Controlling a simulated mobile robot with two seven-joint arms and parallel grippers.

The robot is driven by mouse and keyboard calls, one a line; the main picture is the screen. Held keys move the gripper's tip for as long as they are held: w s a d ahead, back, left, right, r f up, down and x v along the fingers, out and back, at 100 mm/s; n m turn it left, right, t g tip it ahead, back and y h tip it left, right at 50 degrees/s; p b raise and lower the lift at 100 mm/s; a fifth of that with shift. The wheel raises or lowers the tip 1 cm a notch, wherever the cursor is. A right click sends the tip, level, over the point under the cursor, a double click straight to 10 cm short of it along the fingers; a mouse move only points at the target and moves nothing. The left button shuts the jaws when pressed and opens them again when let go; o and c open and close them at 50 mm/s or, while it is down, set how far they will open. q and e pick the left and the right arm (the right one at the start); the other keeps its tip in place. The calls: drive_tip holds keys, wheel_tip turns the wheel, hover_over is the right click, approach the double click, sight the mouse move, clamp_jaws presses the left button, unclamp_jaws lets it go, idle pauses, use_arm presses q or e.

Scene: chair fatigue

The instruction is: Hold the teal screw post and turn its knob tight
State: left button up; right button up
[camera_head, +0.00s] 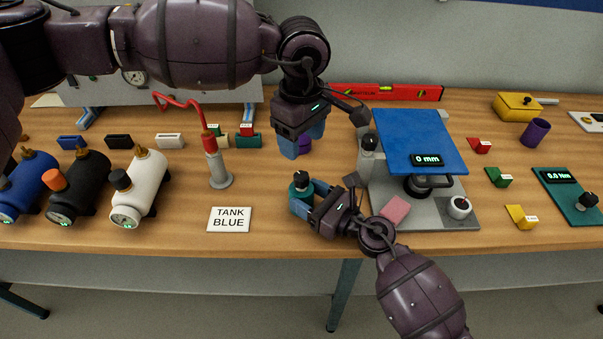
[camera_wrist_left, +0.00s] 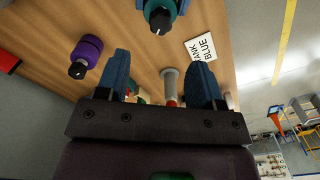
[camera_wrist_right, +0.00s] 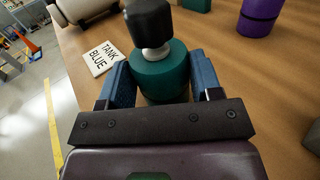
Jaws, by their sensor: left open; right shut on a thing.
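The teal screw post (camera_head: 298,189) stands upright on the wooden bench, with a black knob (camera_head: 302,178) on top. My right gripper (camera_head: 301,205) is shut on the post's teal body (camera_wrist_right: 162,80), one blue finger on each side; the knob (camera_wrist_right: 148,22) is clear above the fingers. My left gripper (camera_head: 302,146) is open and empty, behind and above the post, apart from it. In the left wrist view the teal post (camera_wrist_left: 172,5) and its knob (camera_wrist_left: 160,20) show at the top, beyond the spread fingers.
A purple post (camera_head: 305,144) is partly hidden behind my left gripper; it shows in the left wrist view (camera_wrist_left: 88,47). A blue-plated press (camera_head: 420,140) stands to the right.

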sight(302, 175)
use_arm(q)
wheel_tip(302, 175, down, 10)
idle(0.5)
drive_tip(key=c, duration=0.9)
drive_tip(key=shift+m, duration=0.3)
drive_tip(key=m, duration=0.3)
drive_tip(key=shift+m, duration=2)
